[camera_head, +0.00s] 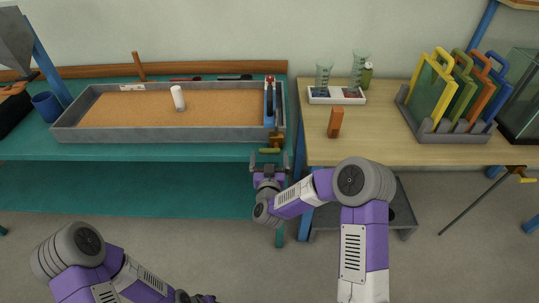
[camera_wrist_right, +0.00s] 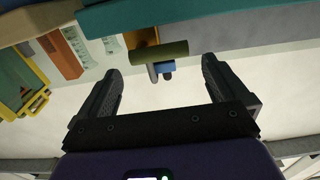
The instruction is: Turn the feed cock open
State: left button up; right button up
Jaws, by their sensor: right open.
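The feed cock's olive-brass handle (camera_head: 270,150) sits at the front right corner of the flume tray, below a blue upright piece. In the right wrist view the handle (camera_wrist_right: 158,53) is a short bar lying crosswise, with a small blue part by it. My right gripper (camera_head: 270,163) is open just in front of the cock. In the wrist view the handle lies beyond and between the two fingertips (camera_wrist_right: 162,72), with no visible contact. My left gripper (camera_head: 195,298) is only partly in view at the bottom edge, and its jaws cannot be made out.
The grey-walled sand tray (camera_head: 62,131) on the teal bench holds a white cylinder (camera_head: 178,98). On the wooden table (camera_head: 385,146) to the right are an orange block (camera_head: 335,122), beakers in a white tray (camera_head: 318,97) and a rack of coloured frames (camera_head: 460,135).

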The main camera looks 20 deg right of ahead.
aim_at(270, 152)
jog(key=shift+x, duration=1.65)
jog(key=c, duration=1)
